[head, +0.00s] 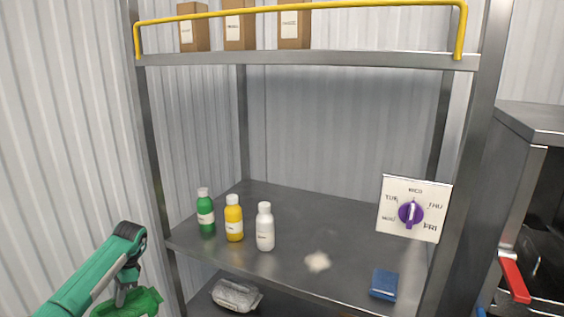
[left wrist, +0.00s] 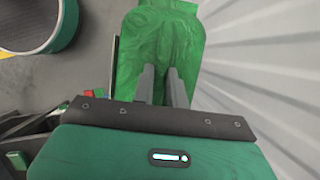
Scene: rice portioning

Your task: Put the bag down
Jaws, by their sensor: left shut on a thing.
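A green bag (head: 135,305) shows at the lower left of the head view, cut off by the bottom edge. My left gripper (head: 122,292) is at the top of the bag. In the left wrist view, the fingers of my left gripper (left wrist: 162,75) are shut on the near end of the green bag (left wrist: 155,38), and the bag reaches away from them. The bag is to the left of the shelf, beside the corrugated wall. What lies under it is mostly hidden. My right gripper is not in view.
A metal shelf (head: 300,215) holds green (head: 205,215), yellow (head: 233,220) and white (head: 265,230) bottles, a white pile (head: 317,262), a blue packet (head: 384,285) and a dial panel (head: 412,225). A wrapped pack (head: 236,296) lies below. A round green container (left wrist: 62,28) stands on grey floor.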

